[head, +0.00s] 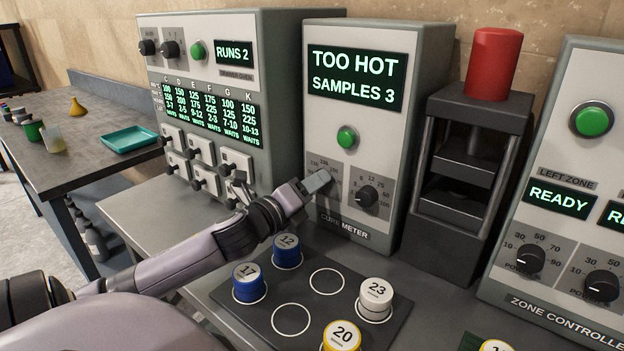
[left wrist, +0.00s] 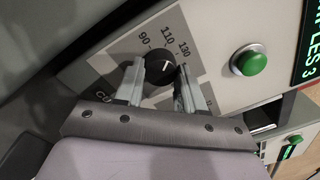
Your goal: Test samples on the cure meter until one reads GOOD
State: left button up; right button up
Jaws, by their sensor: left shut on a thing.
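The cure meter (head: 320,128) stands upright; its screen (head: 355,78) reads "TOO HOT" and "SAMPLES 3". Its green button (head: 347,137) is below the screen and also shows in the left wrist view (left wrist: 249,61). My left gripper (head: 318,183) is at the meter's left dial, shut on its black knob (left wrist: 160,66), one finger on each side. The dial's marks 90, 110 and 130 show in the left wrist view. The right dial (head: 367,196) is free.
The oven (head: 262,85) at left reads "RUNS 2". A press with a red cylinder (head: 494,65) stands right of the meter, then the zone controller (head: 560,215) showing READY. A teal tray (head: 130,139) lies on the left table. Two mat circles are empty.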

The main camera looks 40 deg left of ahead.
pick_arm(q)
jog(key=shift+n, duration=0.7)
jog(key=o, duration=1)
jog(key=shift+o, duration=0.2)
jog(key=shift+s+d+f, duration=0.1)
jog(key=shift+s+d, duration=0.05)
jog(key=shift+s, duration=1.65)
jog(key=shift+s+d+f, duration=0.1)
jog(key=shift+s+d, duration=0.05)
jog(key=shift+s, duration=1.65)
